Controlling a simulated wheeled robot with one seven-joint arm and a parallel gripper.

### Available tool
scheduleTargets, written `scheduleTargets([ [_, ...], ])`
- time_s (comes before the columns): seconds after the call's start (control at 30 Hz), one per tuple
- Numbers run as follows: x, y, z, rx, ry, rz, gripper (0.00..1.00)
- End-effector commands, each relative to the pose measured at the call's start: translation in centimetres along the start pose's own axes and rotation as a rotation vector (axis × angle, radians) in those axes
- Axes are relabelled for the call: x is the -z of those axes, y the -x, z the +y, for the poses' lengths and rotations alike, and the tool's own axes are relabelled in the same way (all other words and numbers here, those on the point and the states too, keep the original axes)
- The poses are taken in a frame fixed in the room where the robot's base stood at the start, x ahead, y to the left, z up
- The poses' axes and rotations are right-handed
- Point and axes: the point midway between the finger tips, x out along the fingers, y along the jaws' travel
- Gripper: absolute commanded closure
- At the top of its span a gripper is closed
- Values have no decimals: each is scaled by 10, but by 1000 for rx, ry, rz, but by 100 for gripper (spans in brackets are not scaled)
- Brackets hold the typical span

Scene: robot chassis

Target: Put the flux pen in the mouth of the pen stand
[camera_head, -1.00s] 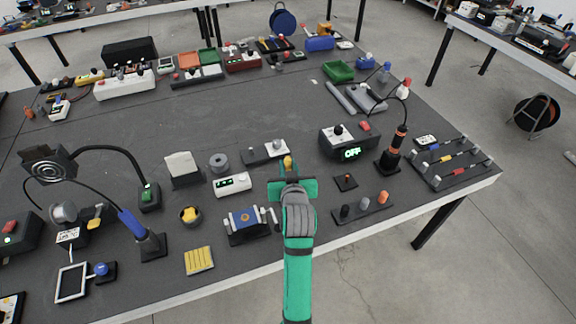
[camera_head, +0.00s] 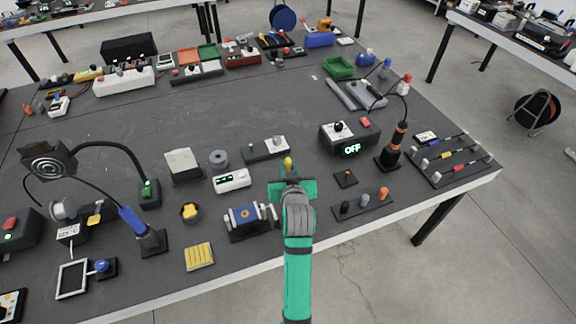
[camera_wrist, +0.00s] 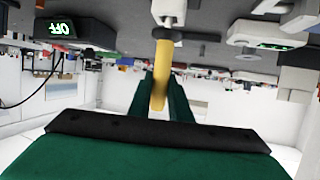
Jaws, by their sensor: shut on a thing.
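The yellow flux pen (camera_wrist: 161,75) is held between the green fingers of my gripper (camera_wrist: 165,100) in the wrist view, which shows the scene upside down. In the head view its yellow end (camera_head: 288,163) shows just beyond my gripper (camera_head: 290,178), over the front part of the table. My gripper is shut on the pen, and the pen looks roughly upright. A white part with a grey end (camera_wrist: 168,12) lines up with the pen in the wrist view; I cannot tell whether they touch. I cannot pick out the pen stand with certainty.
A white box with a green display (camera_head: 232,181) stands left of my gripper. A dark base with several knobs (camera_head: 362,207) and a box reading OFF (camera_head: 350,140) stand right. A grey-and-white switch block (camera_head: 265,150) lies just beyond. The middle of the table (camera_head: 240,110) is clear.

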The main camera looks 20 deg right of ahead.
Motion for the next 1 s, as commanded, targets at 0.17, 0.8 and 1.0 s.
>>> scheduleTargets([
  [0.17, -4, -1, 0, 0, 0, -1, 100],
  [0.8, -16, -6, 0, 0, 0, 0, 75],
  [1.0, -15, -5, 0, 0, 0, 0, 61],
])
